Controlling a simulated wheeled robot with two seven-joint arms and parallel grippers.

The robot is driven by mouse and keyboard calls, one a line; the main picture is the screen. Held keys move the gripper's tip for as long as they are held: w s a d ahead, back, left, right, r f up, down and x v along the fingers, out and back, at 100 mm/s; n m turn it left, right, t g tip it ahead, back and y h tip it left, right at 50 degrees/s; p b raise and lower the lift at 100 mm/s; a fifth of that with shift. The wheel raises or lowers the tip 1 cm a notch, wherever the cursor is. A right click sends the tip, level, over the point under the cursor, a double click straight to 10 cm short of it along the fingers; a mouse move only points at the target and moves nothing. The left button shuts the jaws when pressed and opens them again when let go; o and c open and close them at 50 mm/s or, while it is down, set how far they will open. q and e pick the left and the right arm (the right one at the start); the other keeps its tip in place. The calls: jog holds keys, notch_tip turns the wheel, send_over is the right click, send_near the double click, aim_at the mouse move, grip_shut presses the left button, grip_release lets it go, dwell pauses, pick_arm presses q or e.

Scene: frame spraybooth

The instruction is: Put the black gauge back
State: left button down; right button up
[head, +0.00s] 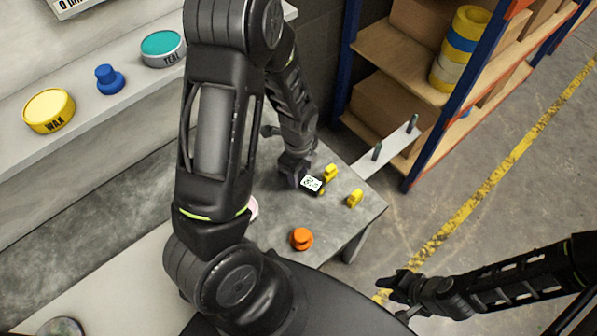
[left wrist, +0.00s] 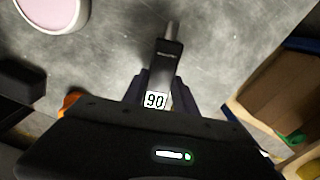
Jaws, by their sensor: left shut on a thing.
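The black gauge (head: 312,185) has a white display and is at the jaws of my left gripper (head: 296,175), over the grey table. In the left wrist view the gauge (left wrist: 168,60) sits between the fingers of my left gripper (left wrist: 158,90), and its display reads 90. The jaws are shut on it. I cannot tell whether it touches the table.
An orange knob-like piece (head: 301,239) is on the grey table (head: 345,225) near its front. A pink-topped round thing (left wrist: 50,8) lies partly hidden. A shelf rack (head: 425,105) stands behind. A ledge holds a yellow wax tin (head: 48,111), blue piece (head: 109,79) and teal tin (head: 162,48).

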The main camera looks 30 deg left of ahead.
pick_arm(q)
jog(key=shift+f+b, duration=0.4)
jog(key=shift+f, duration=0.15)
jog(key=c, duration=0.9)
grip_release()
jog(key=shift+r, duration=0.1)
notch_tip(320, 180, up, 8)
jog(key=shift+f+p, duration=0.15)
jog(key=shift+p, duration=0.4)
jog(key=shift+f, duration=0.1)
